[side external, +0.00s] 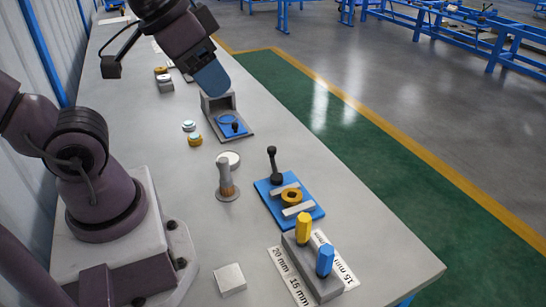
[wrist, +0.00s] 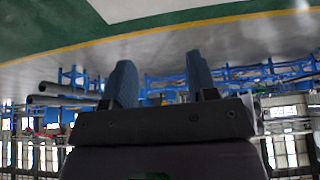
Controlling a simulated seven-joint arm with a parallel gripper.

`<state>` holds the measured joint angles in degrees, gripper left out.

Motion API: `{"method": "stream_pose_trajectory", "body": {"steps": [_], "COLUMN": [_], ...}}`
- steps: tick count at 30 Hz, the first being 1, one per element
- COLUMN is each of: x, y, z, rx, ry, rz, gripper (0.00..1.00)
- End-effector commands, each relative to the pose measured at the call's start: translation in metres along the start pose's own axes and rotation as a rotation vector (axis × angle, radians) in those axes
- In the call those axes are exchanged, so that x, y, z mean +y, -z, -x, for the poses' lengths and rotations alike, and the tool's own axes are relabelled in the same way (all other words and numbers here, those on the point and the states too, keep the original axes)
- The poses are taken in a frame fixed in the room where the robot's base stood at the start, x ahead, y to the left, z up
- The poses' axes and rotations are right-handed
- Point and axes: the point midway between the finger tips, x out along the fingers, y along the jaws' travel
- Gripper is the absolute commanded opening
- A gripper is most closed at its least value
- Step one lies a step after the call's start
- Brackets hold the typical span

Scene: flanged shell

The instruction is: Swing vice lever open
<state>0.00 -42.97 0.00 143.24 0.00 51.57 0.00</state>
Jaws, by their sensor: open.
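The vice (side external: 266,187) is a blue plate with two grey jaw bars and a yellow ring with a dark centre between them, right of centre in the side view. Its black lever (side external: 273,166) has a ball knob and stands up nearly vertical at the plate's far edge. My gripper (side external: 212,80) is high above the table near the top of the side view, well behind and to the left of the lever. In the wrist view my gripper (wrist: 162,80) shows two blue fingers apart with nothing between them. The vice is not in the wrist view.
A grey bracket (side external: 227,112) with a blue base stands under my gripper. A grey-brown post (side external: 226,180) stands left of the vice. A block with yellow and blue hexagonal pegs (side external: 314,268) is in front, beside a grey cube (side external: 229,280). The table's right edge is clear.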

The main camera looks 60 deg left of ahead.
Motion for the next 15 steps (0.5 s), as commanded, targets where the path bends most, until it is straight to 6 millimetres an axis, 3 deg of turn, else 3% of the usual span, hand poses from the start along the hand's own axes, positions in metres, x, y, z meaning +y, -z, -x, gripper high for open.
{"method": "stream_pose_trajectory", "body": {"steps": [8,15], "x": [-0.002,-0.023], "y": [0.000,0.005], "z": [-0.001,-0.036], "rx": [-0.003,-0.181], "ry": [0.004,0.040], "rz": [0.008,0.098], "gripper": [0.51,0.51]}}
